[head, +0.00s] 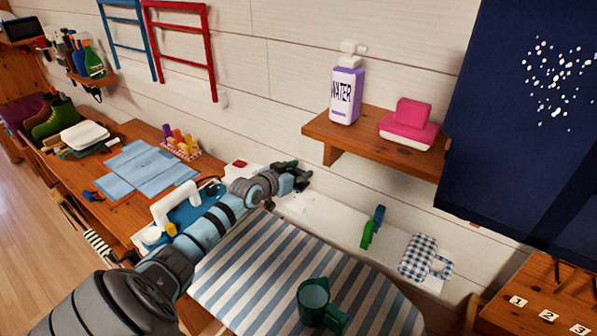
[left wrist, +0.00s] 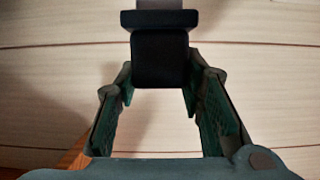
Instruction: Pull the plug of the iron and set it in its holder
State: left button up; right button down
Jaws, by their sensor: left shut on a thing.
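My left gripper (head: 294,174) is close to the plank wall, beyond the far left corner of the striped board. In the left wrist view its two fingers (left wrist: 160,88) are shut on a black block that looks like the plug (left wrist: 160,60). The plug has a grey part at its top edge, and pale planks fill the view behind it. In the head view the plug cannot be told apart from the dark fingers. I cannot make out the holder for certain.
A wall shelf (head: 352,140) with a water bottle (head: 346,92) juts out right of my gripper.

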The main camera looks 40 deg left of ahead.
aim_at(297, 186)
pick_arm(q)
jog(key=shift+s+f+b, duration=0.1)
jog(key=shift+f+b, duration=2)
jog(key=shift+f, duration=0.4)
jog(key=shift+f, duration=0.25)
jog(key=o, duration=1.3)
jog(key=shift+c, duration=0.2)
jog(key=v, duration=0.7)
jog(key=shift+s+r, duration=0.1)
jog(key=shift+s, duration=0.1)
